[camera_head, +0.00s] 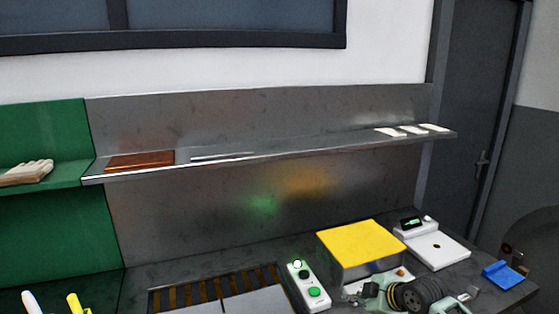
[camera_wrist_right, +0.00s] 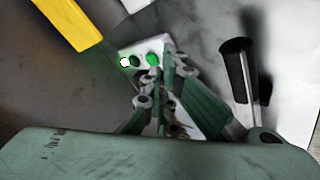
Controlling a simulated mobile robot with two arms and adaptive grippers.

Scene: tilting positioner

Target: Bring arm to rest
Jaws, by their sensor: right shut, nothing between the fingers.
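My right gripper (camera_head: 357,290) is at the lower right of the head view, just right of the white control box (camera_head: 309,287) and in front of the yellow-topped box (camera_head: 360,243). Its fingers point left. In the right wrist view the gripper (camera_wrist_right: 160,78) is shut and empty. I cannot tell whether the fingers touch the box. My left gripper is not in view.
A white scale-like device (camera_head: 435,248) and a blue block (camera_head: 503,274) stand at the right of the dark bench. A slatted grate (camera_head: 215,290) lies left of the control box. A metal shelf (camera_head: 290,152) runs along the wall. A dark-handled item (camera_wrist_right: 237,65) shows in the wrist view.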

